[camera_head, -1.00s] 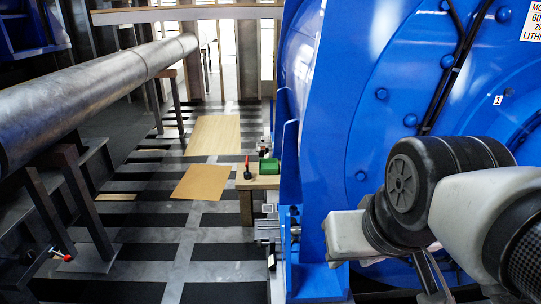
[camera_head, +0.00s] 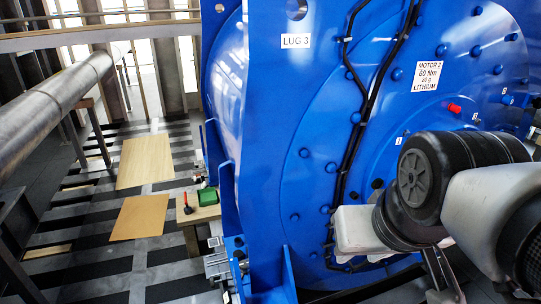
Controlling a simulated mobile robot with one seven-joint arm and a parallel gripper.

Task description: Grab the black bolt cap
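A small black round cap (camera_head: 377,183) sits on the face of the blue motor (camera_head: 320,130), just above the pale block-shaped link of my arm. It is the only clearly black cap I make out on a bolt; most other bolt heads are blue. My arm reaches in from the right and covers part of the motor's face. A metal piece at the end of my arm (camera_head: 440,275) points down and is cut off by the bottom edge. Its fingertips do not show, so I cannot tell whether it is open or shut.
A red cap (camera_head: 454,108) sits at the motor's upper right, below a white label (camera_head: 426,76). Black cables (camera_head: 350,150) run down the motor's face. A small table (camera_head: 190,217) with a green box (camera_head: 208,196) stands left of the motor. The striped floor beyond is mostly clear.

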